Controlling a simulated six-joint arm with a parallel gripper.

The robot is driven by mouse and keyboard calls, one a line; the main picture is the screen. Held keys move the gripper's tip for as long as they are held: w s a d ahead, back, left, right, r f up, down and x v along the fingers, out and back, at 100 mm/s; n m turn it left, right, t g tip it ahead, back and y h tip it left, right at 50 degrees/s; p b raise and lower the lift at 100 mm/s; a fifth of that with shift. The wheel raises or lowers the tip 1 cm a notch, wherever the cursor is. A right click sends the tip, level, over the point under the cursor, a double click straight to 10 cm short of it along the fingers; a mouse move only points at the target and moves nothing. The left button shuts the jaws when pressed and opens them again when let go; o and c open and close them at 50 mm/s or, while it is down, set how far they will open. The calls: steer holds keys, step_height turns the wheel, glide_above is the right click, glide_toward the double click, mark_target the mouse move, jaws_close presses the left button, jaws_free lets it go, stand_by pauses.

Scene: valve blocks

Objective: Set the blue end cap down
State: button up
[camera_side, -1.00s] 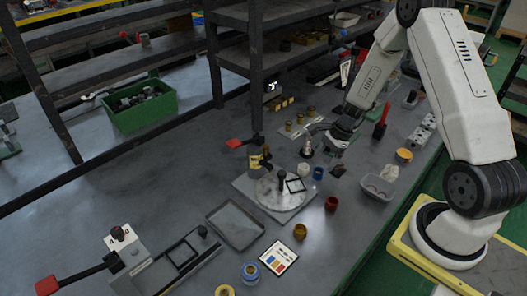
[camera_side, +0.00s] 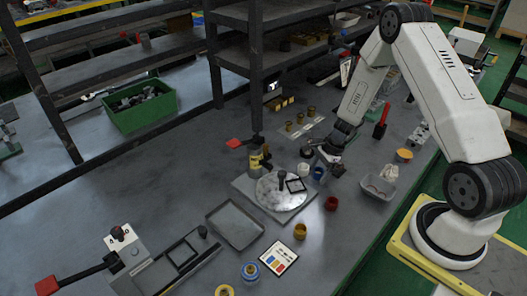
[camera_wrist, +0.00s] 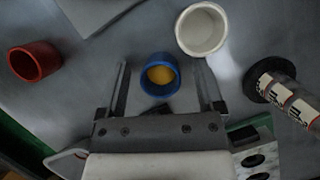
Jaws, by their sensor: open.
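The blue end cap (camera_wrist: 147,87) stands upright on the grey bench, open side up, with yellow visible inside. In the wrist view it is between the two spread fingers of my gripper (camera_wrist: 164,68), with visible gaps on both sides. In the side view the blue end cap (camera_side: 318,174) is beside the fingers of my gripper, partly hidden; whether they touch it cannot be told there.
A white cup (camera_wrist: 201,31) stands close by. A red cup (camera_side: 331,203) and a yellow cup (camera_side: 300,231) stand nearer the front. A round plate (camera_side: 270,199) is left. A clear tub (camera_side: 378,188) is right.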

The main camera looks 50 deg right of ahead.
stand_by(0.3)
jaws_close()
steer(key=shift+r, duration=0.1)
steer(key=shift+r, duration=1.1)
steer(key=s+a+r, duration=0.4)
steer(key=s+r, duration=0.6)
steer(key=s, duration=0.3)
steer(key=shift+s+r, duration=0.2)
steer(key=shift+r, duration=0.1)
steer(key=shift+a, duration=0.1)
